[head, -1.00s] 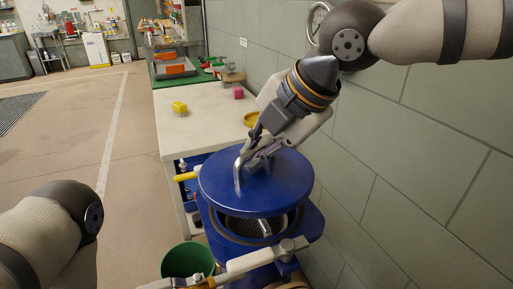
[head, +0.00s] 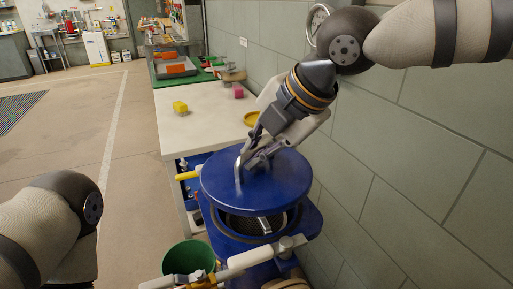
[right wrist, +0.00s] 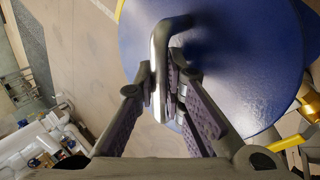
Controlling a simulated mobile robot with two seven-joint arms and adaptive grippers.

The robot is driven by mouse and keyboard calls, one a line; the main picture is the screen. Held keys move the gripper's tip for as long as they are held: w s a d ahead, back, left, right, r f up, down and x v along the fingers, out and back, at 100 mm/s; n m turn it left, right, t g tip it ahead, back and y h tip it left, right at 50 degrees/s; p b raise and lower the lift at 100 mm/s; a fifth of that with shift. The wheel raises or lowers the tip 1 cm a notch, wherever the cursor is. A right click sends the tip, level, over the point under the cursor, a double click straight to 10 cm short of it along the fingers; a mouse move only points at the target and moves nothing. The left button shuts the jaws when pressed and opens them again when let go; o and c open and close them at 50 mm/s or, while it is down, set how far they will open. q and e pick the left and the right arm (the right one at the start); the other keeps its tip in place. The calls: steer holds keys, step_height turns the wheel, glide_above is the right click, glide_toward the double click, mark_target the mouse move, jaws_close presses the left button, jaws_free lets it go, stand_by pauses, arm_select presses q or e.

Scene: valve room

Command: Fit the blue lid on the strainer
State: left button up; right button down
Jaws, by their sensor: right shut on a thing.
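The blue lid (head: 278,181) is a round disc with a grey bar handle (head: 239,168) on top. My right gripper (head: 252,158) is shut on that handle, and the right wrist view shows the handle (right wrist: 160,75) between the two finger pads. The lid hangs over the blue strainer (head: 312,222), with a gap at the front where the dark round opening and mesh (head: 262,222) show. The lid's far edge over the strainer is hidden. My left gripper is out of the head view; only my left arm shows.
A green bucket (head: 188,258) stands at the strainer's front left. A pale pipe with a fitting (head: 262,255) crosses in front. Behind is a white table (head: 205,125) with a yellow block (head: 180,107), a pink block (head: 238,92) and a yellow ring (head: 251,118). A block wall (head: 400,150) closes the right side.

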mark_target(259, 169)
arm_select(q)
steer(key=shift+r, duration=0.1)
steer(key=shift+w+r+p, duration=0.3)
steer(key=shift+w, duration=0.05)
arm_select(e)
steer(key=shift+f, duration=1.45)
steer(key=shift+f, duration=0.1)
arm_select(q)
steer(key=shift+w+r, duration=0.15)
arm_select(e)
steer(key=shift+f, duration=0.75)
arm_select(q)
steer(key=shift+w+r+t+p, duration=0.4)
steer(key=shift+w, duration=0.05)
arm_select(e)
steer(key=shift+f, duration=1)
steer(key=c, duration=1.6)
jaws_free()
steer(key=o, duration=0.4)
steer(key=shift+f, duration=0.2)
